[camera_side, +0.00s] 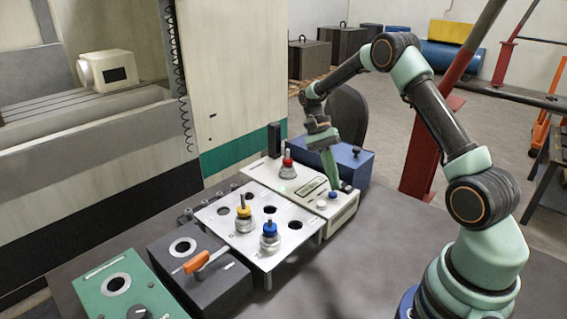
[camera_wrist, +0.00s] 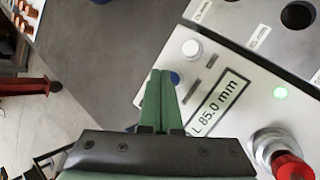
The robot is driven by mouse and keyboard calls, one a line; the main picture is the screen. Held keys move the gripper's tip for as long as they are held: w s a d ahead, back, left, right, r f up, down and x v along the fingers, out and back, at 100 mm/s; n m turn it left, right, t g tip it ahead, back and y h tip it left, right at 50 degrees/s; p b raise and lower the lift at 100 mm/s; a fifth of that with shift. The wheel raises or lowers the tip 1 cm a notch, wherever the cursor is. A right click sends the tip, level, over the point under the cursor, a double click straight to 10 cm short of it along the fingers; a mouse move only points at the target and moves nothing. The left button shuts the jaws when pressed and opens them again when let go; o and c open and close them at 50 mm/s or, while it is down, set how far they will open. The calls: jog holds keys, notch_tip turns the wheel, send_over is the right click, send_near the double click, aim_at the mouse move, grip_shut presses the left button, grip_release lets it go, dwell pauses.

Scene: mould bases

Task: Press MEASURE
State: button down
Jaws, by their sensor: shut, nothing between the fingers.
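The measuring device (camera_side: 344,209) is a pale box with a display (camera_wrist: 220,103) reading "L 85.0 mm" and a lit green lamp (camera_wrist: 280,93). A white button (camera_wrist: 191,49) and a blue button (camera_wrist: 175,78) sit beside the display; the side view also shows the white button (camera_side: 321,204) and blue button (camera_side: 333,195). I cannot read which is MEASURE. My gripper (camera_wrist: 161,74) is shut and empty, pointing down at the device's button end. Its tips (camera_side: 336,184) are beside the blue button and partly cover it in the wrist view. I cannot tell whether they touch.
A red-topped tool holder (camera_side: 287,168) stands on the device's far end. A white plate (camera_side: 211,216) with holes holds yellow-topped (camera_side: 244,218) and blue-topped (camera_side: 270,238) holders. A dark block with an orange handle (camera_side: 195,262) and a green box (camera_side: 125,285) stand nearer. A blue box (camera_side: 350,165) is behind.

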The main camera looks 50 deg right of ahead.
aim_at(331, 193)
jog(key=shift+r, duration=0.1)
jog(key=shift+r, duration=2.5)
jog(key=s+a+r+n+t+h, duration=0.1)
jog(key=s+a+r+n+t, duration=0.2)
jog(key=a+r+n+t, duration=0.2)
jog(key=s+a+r+n+t+h, duration=0.1)
jog(key=s+a+r+n+t, duration=0.2)
jog(key=a+r+n+t, duration=0.2)
jog(key=a+n+t, duration=0.2)
jog(key=a+n, duration=0.1)
jog(key=shift+s+a+n+t+h, duration=0.3)
jog(key=shift+a, duration=0.1)
